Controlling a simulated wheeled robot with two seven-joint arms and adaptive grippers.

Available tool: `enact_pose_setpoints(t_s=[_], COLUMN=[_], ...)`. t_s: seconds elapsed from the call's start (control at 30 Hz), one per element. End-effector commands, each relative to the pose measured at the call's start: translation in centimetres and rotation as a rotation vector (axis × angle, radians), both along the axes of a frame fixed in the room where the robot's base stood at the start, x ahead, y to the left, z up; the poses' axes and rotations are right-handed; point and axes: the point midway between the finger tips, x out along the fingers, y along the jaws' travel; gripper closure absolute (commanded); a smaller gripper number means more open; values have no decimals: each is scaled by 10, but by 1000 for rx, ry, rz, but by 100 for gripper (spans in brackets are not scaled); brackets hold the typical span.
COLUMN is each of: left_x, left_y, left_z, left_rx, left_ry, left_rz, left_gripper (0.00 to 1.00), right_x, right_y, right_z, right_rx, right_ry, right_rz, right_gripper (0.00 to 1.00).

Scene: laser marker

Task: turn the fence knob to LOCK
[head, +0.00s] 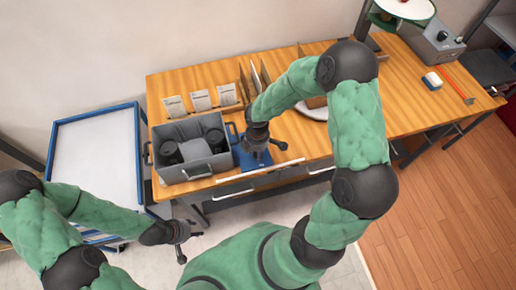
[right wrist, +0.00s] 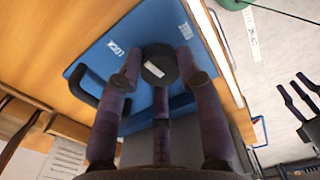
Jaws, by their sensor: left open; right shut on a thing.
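The fence knob (right wrist: 159,66) is dark and faceted with a white mark on its face. It sits on a blue plate (right wrist: 93,70). The plate has a white LOCK label (right wrist: 116,48) to the knob's upper left and a second, unreadable label (right wrist: 187,31) to its upper right. My right gripper (right wrist: 155,75) is shut on the knob, with fingers around its sides. In the head view my right gripper (head: 258,147) is over the blue plate (head: 241,160) and hides the knob. My left gripper (head: 188,243) is open and empty, low in front of the workbench.
A grey bin (head: 159,151) with dark items stands left of the plate on the wooden workbench (head: 300,130). Several white cards (head: 201,99) stand behind it. A blue-framed cart (head: 136,125) is at the left. A grey machine (head: 433,45) is at the back right.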

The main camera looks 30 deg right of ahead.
Motion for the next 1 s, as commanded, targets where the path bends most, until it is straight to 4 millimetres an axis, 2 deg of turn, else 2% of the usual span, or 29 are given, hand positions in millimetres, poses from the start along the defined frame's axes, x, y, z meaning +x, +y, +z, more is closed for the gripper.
enact_pose_setpoints(t_s=[0.03,0.2,0.5,1.0], left_x=[0,0,0,0], left_y=[0,0,0,0], left_z=[6,15,25,27], left_rx=[0,0,0,0], left_ry=[0,0,0,0], left_rz=[0,0,0,0], left_gripper=[59,59,59,59], right_x=[5,4,3,2], right_y=[1,1,2,2], right_z=[5,5,3,1], right_rx=[3,4,3,4], right_ry=[-14,-14,-13,-12], right_rz=[38,168,320,372], right_gripper=[96,96,96,96])
